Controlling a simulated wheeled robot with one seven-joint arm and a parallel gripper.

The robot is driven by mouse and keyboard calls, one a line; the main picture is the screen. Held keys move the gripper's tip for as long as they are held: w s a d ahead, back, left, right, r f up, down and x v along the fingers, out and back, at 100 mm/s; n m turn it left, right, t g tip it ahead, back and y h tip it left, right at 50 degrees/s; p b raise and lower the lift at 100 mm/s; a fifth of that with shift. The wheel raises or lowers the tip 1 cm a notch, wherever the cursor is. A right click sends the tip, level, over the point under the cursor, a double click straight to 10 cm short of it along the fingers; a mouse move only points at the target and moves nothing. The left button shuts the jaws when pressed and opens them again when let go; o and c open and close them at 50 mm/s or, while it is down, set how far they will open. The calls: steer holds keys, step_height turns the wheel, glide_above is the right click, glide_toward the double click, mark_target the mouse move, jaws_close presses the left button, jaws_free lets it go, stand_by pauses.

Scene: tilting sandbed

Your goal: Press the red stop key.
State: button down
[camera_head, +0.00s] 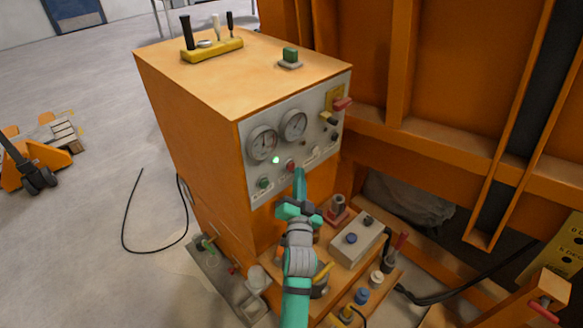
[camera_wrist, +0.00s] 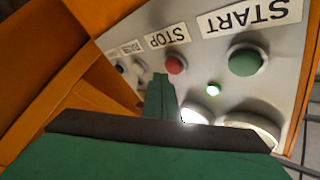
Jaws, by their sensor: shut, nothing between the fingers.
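The red stop key (camera_wrist: 175,64) is a round button on the grey control panel (camera_wrist: 205,85), beside a label reading STOP (camera_wrist: 167,36). In the head view the red key (camera_head: 291,166) sits low on the panel, below the two gauges. My gripper (camera_head: 299,172) is shut and empty, its tip close to the panel just right of the red key. In the wrist view the fingertips (camera_wrist: 160,80) lie just beside the key in the picture; I cannot tell whether they touch the panel. The key is uncovered in both views.
The green start button (camera_wrist: 244,61) and a lit green lamp (camera_wrist: 213,88) are near the red key. Two gauges (camera_head: 277,134) sit above it. Orange beams rise at right.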

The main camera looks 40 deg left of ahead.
steer(key=shift+a, duration=0.4)
steer(key=shift+w+a, duration=0.2)
steer(key=shift+a, duration=0.1)
stand_by(0.5)
steer(key=shift+s+a, duration=0.15)
steer(key=shift+a, duration=0.1)
steer(key=shift+d, duration=1.05)
steer(key=d, duration=0.5)
steer(key=shift+s, duration=0.25)
